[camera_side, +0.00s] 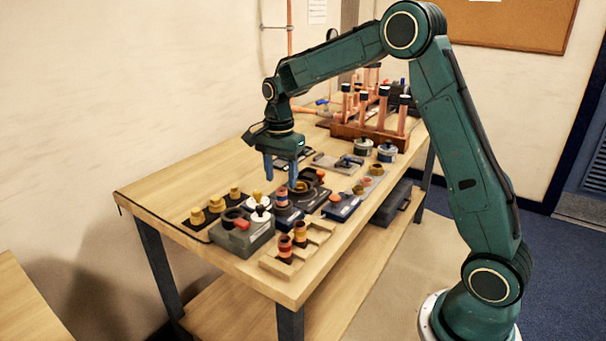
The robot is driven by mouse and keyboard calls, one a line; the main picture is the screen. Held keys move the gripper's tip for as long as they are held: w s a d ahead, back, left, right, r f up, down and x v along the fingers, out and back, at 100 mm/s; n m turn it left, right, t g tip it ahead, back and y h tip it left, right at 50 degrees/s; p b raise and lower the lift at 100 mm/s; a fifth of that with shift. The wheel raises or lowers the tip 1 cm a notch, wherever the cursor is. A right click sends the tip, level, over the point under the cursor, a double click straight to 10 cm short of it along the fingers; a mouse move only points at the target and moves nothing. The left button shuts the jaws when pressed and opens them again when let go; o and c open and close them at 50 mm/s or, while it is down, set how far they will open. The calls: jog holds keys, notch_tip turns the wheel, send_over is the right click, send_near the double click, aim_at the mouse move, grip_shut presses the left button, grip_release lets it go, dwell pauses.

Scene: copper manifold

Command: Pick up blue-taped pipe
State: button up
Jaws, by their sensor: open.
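Several upright copper pipes (382,112) with dark bands or caps at their tops stand in a wooden rack (355,133) at the far end of the bench. I cannot tell at this size which pipe, if any, has blue tape. Short banded pipe pieces (285,248) stand in a pale stepped block at the near edge. Another short banded piece (282,197) stands on a dark blue block below my gripper. My gripper (281,172) points down above the middle of the bench, open, with nothing seen between its blue fingers. It is apart from the rack, nearer the camera.
A grey box (243,238) with a red part stands at the near left, beside a dark strip of brass fittings (213,206). Blue blocks, small round tins (386,152) and a dark fixture crowd the middle. The left side of the wooden bench (165,187) is clear.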

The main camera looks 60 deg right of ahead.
jog(key=shift+s+f, duration=0.1)
jog(key=shift+f, duration=2.5)
grip_shut()
jog(key=shift+r, duration=0.15)
notch_tip(320, 180, up, 20)
notch_tip(320, 180, up, 6)
send_over(282, 189)
dwell(1.2)
